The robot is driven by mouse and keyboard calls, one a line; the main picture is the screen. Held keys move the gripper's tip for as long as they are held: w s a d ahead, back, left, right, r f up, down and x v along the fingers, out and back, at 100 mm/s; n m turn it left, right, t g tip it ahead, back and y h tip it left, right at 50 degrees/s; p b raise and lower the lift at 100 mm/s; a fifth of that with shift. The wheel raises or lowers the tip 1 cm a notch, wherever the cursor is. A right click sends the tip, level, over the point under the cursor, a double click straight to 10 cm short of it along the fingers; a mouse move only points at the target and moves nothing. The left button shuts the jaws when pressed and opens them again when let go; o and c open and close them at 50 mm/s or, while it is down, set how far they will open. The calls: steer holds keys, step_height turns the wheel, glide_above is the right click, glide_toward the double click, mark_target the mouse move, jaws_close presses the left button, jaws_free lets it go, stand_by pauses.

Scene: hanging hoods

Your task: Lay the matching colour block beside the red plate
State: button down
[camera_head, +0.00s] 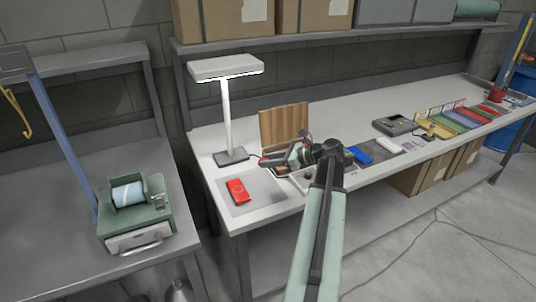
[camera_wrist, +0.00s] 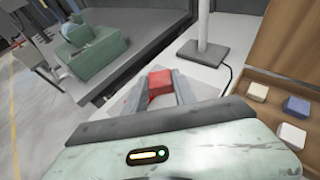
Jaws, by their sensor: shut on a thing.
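The red plate (camera_head: 238,190) lies flat on a grey mat (camera_head: 265,203) at the near left end of the workbench. My gripper (camera_head: 268,161) is above the bench, behind and to the right of the plate. It is shut on a small red block (camera_head: 263,161), which sticks out at the fingertips. In the wrist view the red block (camera_wrist: 160,82) sits between the two fingers of my gripper (camera_wrist: 158,90). The red plate is not clearly visible in the wrist view.
A white lamp (camera_head: 232,120) stands behind the plate. A wooden holder (camera_head: 284,124) is behind my gripper; the wrist view shows cream, blue and white blocks in it (camera_wrist: 295,106). Blue and white items (camera_head: 360,155) lie to the right. Mat space beside the plate is clear.

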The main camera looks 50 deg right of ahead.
mark_target(269, 189)
steer(key=shift+f+b, duration=5.5)
steer(key=shift+b, duration=0.05)
steer(key=shift+f+b, duration=0.5)
steer(key=shift+b, duration=0.05)
steer(key=c, duration=0.9)
jaws_free()
steer(key=shift+c, duration=0.2)
steer(key=p+v, duration=0.3)
steer(key=v, duration=0.4)
steer(key=shift+r, duration=0.15)
steer(key=shift+s+d, duration=0.15)
steer(key=shift+s, duration=0.15)
